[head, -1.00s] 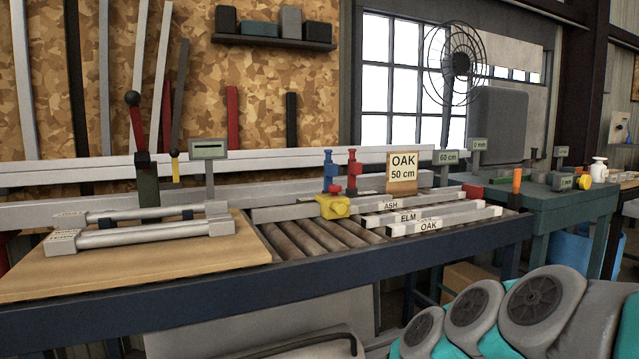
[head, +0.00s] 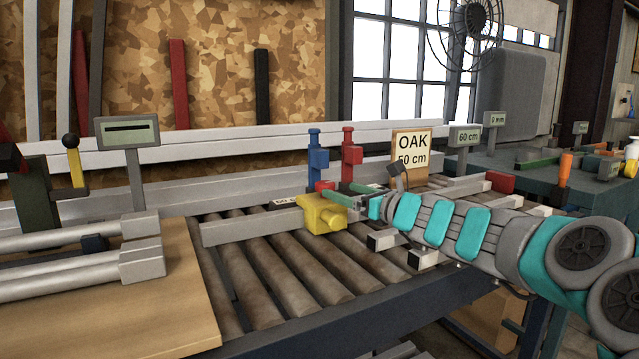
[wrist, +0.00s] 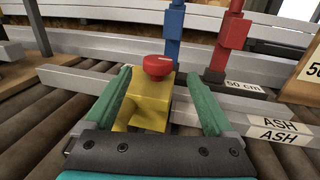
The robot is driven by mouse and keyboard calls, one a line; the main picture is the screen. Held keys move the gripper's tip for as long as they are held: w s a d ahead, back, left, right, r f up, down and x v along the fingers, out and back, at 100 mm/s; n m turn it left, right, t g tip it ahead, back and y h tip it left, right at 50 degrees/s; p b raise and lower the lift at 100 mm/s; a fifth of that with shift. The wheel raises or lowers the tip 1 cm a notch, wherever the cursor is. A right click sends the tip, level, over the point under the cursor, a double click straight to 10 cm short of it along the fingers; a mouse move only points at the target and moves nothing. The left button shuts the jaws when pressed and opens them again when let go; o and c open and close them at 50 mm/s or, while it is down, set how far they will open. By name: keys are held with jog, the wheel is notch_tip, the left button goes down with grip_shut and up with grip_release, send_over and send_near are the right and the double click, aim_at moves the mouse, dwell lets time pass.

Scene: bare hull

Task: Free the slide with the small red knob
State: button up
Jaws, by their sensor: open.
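The yellow slide (head: 324,213) sits on the grey rail (head: 240,230) above the rollers. The small red knob (head: 322,186) is on top of it, and it also shows in the wrist view (wrist: 157,66). My gripper (head: 346,194) has reached the slide from the right. In the wrist view its two green fingers (wrist: 163,86) are open, one on each side of the yellow slide and the knob. I cannot tell whether either finger touches the slide.
A blue post (head: 317,160) and a red post (head: 349,158) stand just behind the slide. An "OAK 50 cm" sign (head: 410,147) is to the right. Bars labelled "ASH" (wrist: 280,124) lie right of my fingers. A wooden board (head: 190,290) with metal tubes is at left.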

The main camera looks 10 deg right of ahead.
aim_at(332, 188)
jog(key=x, duration=0.6)
jog(key=shift+w+a, duration=0.3)
jog(key=shift+a, duration=0.05)
jog(key=c, duration=1.4)
